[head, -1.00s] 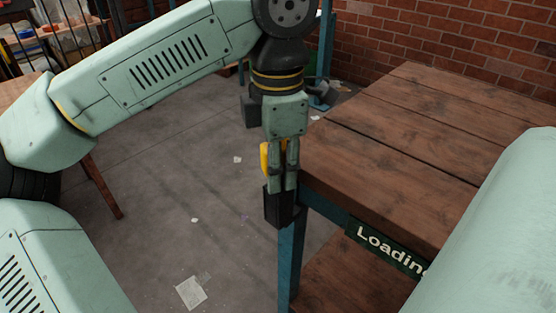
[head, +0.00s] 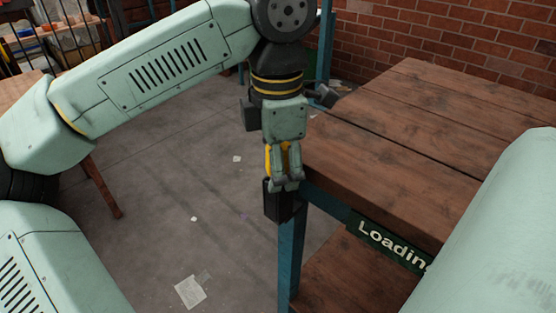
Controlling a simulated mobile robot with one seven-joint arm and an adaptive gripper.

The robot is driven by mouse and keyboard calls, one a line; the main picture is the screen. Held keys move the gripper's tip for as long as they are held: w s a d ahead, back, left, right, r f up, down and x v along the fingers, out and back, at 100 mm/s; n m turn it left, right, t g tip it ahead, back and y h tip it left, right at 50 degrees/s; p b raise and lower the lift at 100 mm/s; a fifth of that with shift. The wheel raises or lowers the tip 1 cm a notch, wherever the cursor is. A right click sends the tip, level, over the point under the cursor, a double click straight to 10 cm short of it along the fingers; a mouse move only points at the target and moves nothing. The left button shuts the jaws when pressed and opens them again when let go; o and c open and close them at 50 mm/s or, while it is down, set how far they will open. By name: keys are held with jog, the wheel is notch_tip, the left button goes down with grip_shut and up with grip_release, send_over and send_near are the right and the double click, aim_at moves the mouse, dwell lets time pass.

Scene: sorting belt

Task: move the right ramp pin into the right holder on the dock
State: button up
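My gripper (head: 286,186) hangs pointing down at the near left corner of the wooden loading dock (head: 400,150). Its fingers are spread, with a gap between them, so it looks open. The yellow ramp pin (head: 286,157) shows through the gap and at the left of the fingers; they partly cover it. A black holder (head: 277,207) sits directly below the fingertips, at the dock corner beside the blue leg. The pin appears upright over the holder. Its lower end is hidden behind the fingertips, so I cannot tell how deep it sits.
A green "Loading" sign (head: 390,245) is on the dock's front edge. A blue leg (head: 290,260) stands under the corner, and a lower wooden shelf (head: 350,275) lies below. A brick wall (head: 450,50) is behind. The floor at the left is mostly clear, with scraps of paper.

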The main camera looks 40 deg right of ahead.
jog(key=shift+o, duration=0.9)
jog(key=shift+f, duration=0.25)
jog(key=shift+r, duration=0.15)
jog(key=shift+r, duration=0.2)
notch_tip(320, 180, up, 12)
jog(key=shift+f, duration=0.15)
jog(key=shift+d, duration=0.1)
